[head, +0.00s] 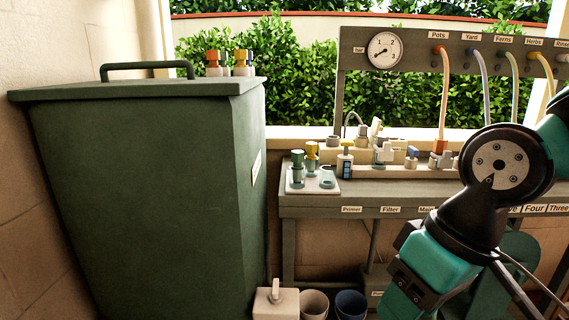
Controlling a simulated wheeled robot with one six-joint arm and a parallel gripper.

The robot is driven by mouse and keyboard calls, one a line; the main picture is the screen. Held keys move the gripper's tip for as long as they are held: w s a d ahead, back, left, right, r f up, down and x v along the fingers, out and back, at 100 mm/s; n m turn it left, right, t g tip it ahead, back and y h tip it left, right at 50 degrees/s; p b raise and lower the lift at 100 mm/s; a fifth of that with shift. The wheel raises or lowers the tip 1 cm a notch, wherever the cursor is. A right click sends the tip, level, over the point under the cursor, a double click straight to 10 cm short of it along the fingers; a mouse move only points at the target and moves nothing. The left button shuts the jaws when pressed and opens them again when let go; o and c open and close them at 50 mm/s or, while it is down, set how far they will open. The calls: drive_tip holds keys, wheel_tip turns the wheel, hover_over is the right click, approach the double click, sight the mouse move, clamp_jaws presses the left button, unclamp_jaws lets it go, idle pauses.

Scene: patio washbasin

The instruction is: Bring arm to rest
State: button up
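My arm is in the right part of the head view, in front of the bench. It bends at a large black joint, and a teal link runs down from there to the bottom edge. My gripper's fingers do not show, so I cannot see whether they hold anything. The arm hides part of the bench's right side and some of its labels.
A large dark green lidded bin (150,180) fills the left. The grey bench (385,198) carries valves and a small white tray (313,185). Coloured hoses hang from a labelled panel (410,50) with a gauge (384,51). Two pots, grey (314,304) and blue (350,304), stand low.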

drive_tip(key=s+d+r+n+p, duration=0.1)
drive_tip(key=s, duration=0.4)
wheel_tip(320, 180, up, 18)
drive_tip(key=p, duration=1.7)
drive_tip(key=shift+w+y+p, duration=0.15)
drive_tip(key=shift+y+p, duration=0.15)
drive_tip(key=shift+p, duration=0.1)
